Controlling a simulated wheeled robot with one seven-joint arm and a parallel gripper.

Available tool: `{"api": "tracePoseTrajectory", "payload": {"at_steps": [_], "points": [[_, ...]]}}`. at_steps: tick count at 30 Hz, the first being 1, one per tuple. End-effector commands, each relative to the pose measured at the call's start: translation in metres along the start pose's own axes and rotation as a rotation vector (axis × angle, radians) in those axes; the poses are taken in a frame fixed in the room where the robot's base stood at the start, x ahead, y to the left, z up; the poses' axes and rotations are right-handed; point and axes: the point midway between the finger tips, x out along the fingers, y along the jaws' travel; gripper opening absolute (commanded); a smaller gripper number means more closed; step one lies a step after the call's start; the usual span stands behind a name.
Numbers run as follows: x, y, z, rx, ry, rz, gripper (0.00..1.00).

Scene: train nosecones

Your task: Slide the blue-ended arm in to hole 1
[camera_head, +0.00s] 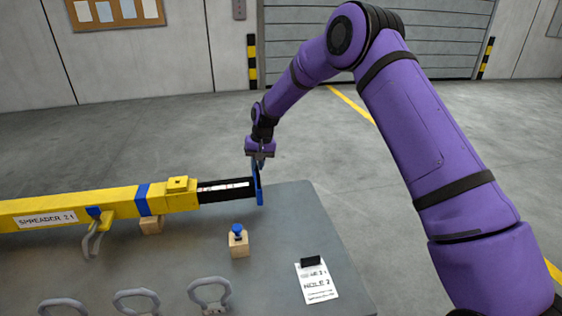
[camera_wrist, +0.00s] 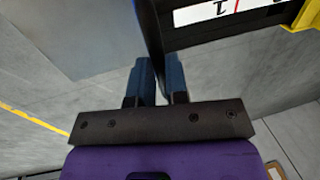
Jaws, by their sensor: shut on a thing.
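The arm ends in an upright blue end plate (camera_head: 258,187). My gripper (camera_head: 259,164) is shut on the top part of this plate, coming from above. In the wrist view my gripper's two fingers (camera_wrist: 160,72) stand on either side of the blue plate (camera_wrist: 150,40). Beside it the black arm (camera_wrist: 205,34) shows a "1" and a red line. Hole 1 cannot be made out.
A blue-topped pin (camera_head: 238,230) stands on a small wooden block (camera_head: 239,245) in front of the arm. Several grey shackles, one being this shackle (camera_head: 209,292), lie along the front. A card (camera_head: 317,283) reading "HOLE 2" lies at right on the grey table (camera_head: 290,215).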

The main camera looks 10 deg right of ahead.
Motion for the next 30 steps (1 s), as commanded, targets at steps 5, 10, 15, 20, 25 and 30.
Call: {"api": "tracePoseTrajectory", "payload": {"at_steps": [5,10,15,20,25,30], "points": [[0.01,-0.051,0.001,-0.006,0.0,-0.002,0.0],[0.016,-0.08,0.001,-0.004,-0.001,-0.002,0.0],[0.019,-0.096,0.001,-0.003,0.0,-0.002,0.0],[0.019,-0.1,0.0,-0.001,0.0,-0.002,0.0],[0.019,-0.102,0.001,-0.002,0.001,-0.004,0.0],[0.019,-0.103,0.001,-0.002,0.001,-0.005,0.26]]}}
